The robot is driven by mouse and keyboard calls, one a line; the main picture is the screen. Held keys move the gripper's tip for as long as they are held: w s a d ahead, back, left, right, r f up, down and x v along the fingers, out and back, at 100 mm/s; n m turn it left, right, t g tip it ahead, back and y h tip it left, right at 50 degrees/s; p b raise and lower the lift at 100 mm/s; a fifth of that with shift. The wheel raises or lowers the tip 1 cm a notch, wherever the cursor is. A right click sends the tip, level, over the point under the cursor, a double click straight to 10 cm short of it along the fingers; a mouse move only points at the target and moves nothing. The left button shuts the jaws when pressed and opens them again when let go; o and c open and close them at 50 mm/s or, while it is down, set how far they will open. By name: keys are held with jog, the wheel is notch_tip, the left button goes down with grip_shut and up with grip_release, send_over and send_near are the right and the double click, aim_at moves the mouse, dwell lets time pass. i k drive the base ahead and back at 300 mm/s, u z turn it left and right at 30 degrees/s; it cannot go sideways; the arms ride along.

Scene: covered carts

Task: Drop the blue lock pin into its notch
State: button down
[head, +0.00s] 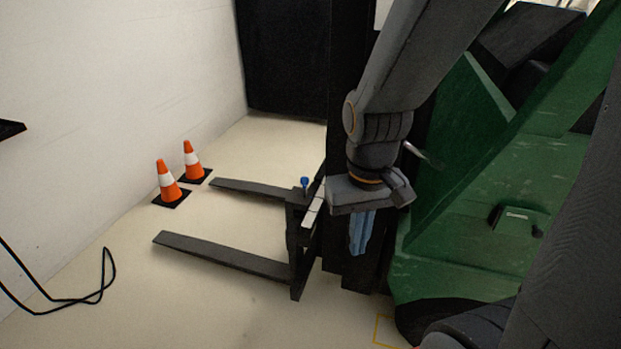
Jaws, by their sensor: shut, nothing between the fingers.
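The blue lock pin (304,182) is small and stands at the top of the dark fork carriage (296,244), by the base of the far fork. Its notch is too small to make out, and I cannot tell whether the pin is seated or raised. My gripper (357,251) points down to the right of the pin, apart from it in the picture. Its light blue fingers are shut and empty, in front of the dark mast.
Two dark forks (222,256) reach left from the carriage, low over the floor. The green forklift body (470,235) stands close on the right. Two orange cones (167,180) stand by the white wall. A black cable (104,276) lies at the left. Floor between is clear.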

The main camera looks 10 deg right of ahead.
aim_at(304, 180)
jog(key=u, duration=0.4)
jog(key=i, duration=1.35)
jog(key=z, duration=0.3)
